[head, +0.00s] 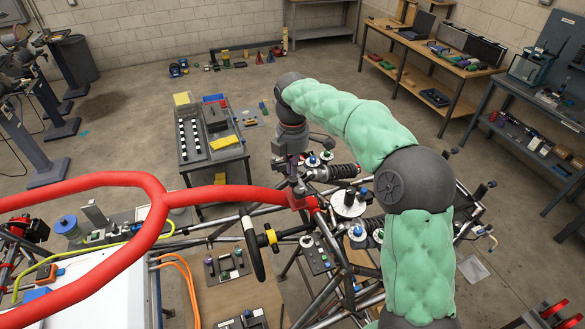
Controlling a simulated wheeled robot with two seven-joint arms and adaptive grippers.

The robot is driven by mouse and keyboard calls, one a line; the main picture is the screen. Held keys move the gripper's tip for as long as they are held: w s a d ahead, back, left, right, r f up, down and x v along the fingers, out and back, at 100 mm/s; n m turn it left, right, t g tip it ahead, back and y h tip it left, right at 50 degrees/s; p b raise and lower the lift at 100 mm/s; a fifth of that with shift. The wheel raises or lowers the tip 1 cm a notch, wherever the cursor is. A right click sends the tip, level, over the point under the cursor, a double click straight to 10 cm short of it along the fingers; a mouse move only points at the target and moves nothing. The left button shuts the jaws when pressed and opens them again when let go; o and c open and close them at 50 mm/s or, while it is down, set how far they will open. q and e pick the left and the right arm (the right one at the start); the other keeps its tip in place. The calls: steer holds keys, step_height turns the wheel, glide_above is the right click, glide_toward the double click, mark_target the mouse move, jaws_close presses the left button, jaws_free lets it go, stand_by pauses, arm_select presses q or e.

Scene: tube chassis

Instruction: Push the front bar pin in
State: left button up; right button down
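The red front bar (235,195) runs across the tube chassis and ends at a red bracket (303,203) near the picture's middle. My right arm, in green padding, comes in from the lower right and bends over the chassis. My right gripper (293,178) points down just above the red bracket at the bar's end. Its fingers are small and dark here, so I cannot tell whether they are open or shut. I cannot make out the pin; it may be hidden by the gripper. My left gripper is not in view.
A steering wheel (254,248) stands below the bar. Black coil shock absorbers (331,172) and a white disc (348,203) lie right of the gripper. A grey parts table (228,153) stands behind. Workbenches (400,65) line the right side. Open floor lies between.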

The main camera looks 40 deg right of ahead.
mark_target(292, 181)
steer(key=shift+f, duration=0.4)
step_height(292, 181, down, 4)
steer(key=shift+f+b, duration=0.15)
steer(key=shift+b, duration=0.95)
steer(key=shift+s+a, duration=0.1)
